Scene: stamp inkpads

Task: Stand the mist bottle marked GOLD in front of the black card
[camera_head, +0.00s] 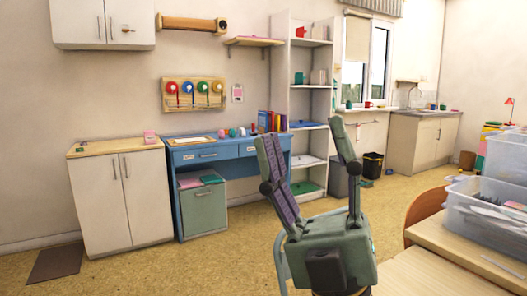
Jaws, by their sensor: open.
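My gripper (300,132) is in the middle foreground, raised, with its two fingers spread wide and nothing between them. Behind it and to the left, a blue desk (165,150) stands against the wall. Several small items (232,132) in pink, white and blue stand on its top; they are too small to tell whether one is a mist bottle. I cannot make out the GOLD mark or a black card anywhere. My fingers hide part of the desk's right end and the shelf behind.
A white cabinet (119,199) stands left of the desk, and a tall open shelf (281,75) right of it. A wall rack (193,104) holds coloured discs. Clear bins (483,221) sit on a wooden table (440,278) at right. The floor (205,262) at left is mostly free.

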